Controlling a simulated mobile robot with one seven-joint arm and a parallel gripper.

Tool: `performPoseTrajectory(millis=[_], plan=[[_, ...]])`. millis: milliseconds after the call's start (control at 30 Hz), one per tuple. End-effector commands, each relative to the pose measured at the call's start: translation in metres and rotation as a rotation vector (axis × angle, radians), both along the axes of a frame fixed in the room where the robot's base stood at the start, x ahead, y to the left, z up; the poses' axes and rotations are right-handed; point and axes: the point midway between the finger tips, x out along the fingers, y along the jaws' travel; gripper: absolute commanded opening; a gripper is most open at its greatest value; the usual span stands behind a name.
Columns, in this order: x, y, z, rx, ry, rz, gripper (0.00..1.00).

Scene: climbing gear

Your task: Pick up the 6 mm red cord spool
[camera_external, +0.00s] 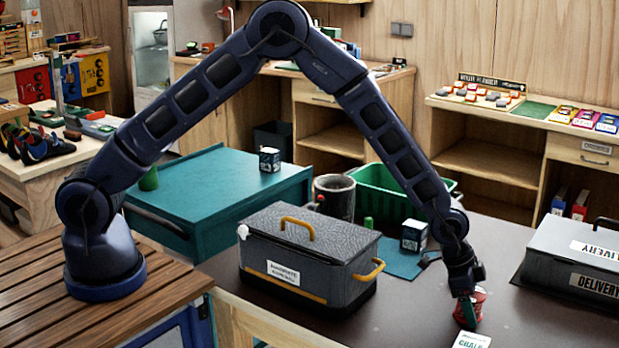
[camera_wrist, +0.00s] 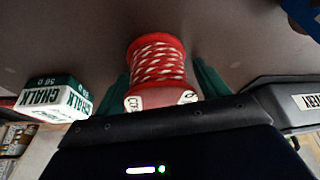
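The red cord spool (camera_external: 477,301) stands on the dark worktop, near its front edge. In the wrist view the spool (camera_wrist: 158,68) has red flanges and red-and-white cord; a white label on its near end is only partly readable. My gripper (camera_external: 466,306) reaches down at the spool. In the wrist view its green fingers (camera_wrist: 161,75) lie one on each side of the spool, spread apart, with a narrow gap showing at the right. Contact on the left side is unclear. The spool does not look lifted.
A chalk box (camera_external: 471,340) stands close by in front of the spool, at left in the wrist view (camera_wrist: 55,97). A grey delivery case (camera_external: 575,250) is to the right. A dark lidded box (camera_external: 310,255) and a green crate (camera_external: 375,180) stand left and behind.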

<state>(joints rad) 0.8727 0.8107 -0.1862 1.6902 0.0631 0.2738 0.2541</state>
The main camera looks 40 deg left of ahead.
Motion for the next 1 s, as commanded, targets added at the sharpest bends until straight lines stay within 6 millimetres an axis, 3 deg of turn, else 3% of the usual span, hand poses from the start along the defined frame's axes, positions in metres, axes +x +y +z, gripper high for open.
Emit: performPoseTrajectory(millis=[33,200,567,767,1000], plan=[[0.0,0.0,0.0,0.0,0.0,0.0,0.63],[0.0,0.0,0.0,0.0,0.0,0.0,0.34],[0.001,0.0,0.009,-0.002,-0.001,0.0,0.34],[0.001,0.0,0.043,-0.004,-0.002,0.0,0.34],[0.001,0.0,0.106,-0.003,-0.003,0.001,0.34]])
